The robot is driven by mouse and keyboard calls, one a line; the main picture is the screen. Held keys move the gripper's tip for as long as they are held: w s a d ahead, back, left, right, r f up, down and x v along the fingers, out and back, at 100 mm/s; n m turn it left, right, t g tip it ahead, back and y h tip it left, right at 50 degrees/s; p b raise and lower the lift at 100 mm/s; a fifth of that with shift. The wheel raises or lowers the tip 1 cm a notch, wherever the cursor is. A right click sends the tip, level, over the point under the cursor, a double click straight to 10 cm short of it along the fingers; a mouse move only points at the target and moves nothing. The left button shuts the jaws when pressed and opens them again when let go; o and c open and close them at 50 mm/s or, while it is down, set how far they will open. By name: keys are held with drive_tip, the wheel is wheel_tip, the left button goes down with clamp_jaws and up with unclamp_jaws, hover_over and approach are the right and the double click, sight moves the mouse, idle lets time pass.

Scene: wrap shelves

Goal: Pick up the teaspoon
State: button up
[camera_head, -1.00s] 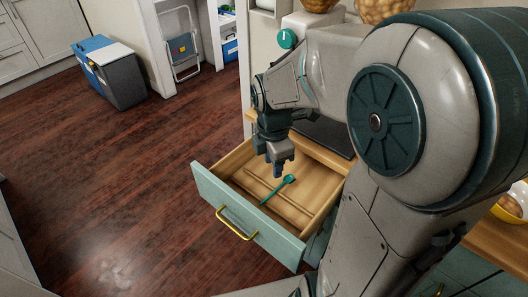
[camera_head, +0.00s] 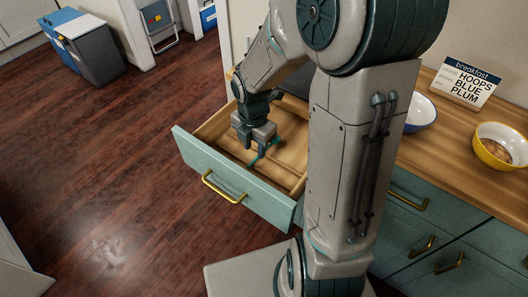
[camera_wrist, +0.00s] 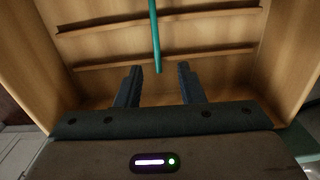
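The teal teaspoon (camera_head: 254,161) lies in the open drawer (camera_head: 226,171), partly hidden by my gripper in the head view. In the wrist view the end of its handle (camera_wrist: 155,40) points toward my gripper, between the lines of the two fingers. My gripper (camera_head: 262,154) is over the drawer, pointing down. In the wrist view my gripper (camera_wrist: 158,85) is open, with its fingers apart and nothing between them but the handle's tip just beyond. The spoon's bowl is out of the wrist view.
The drawer has low wooden dividers (camera_wrist: 160,60) and raised side walls. A counter (camera_head: 445,137) to the right holds a white-and-blue bowl (camera_head: 420,112), a yellow bowl (camera_head: 499,147) and a breakfast sign (camera_head: 465,82). Open wooden floor (camera_head: 90,150) lies to the left.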

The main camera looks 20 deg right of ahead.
sight(256, 159)
drive_tip(key=f, duration=0.1)
drive_tip(key=f+b, duration=0.1)
drive_tip(key=f, duration=0.3)
drive_tip(key=shift+w+d, duration=0.15)
drive_tip(key=shift+w, duration=0.25)
clamp_jaws()
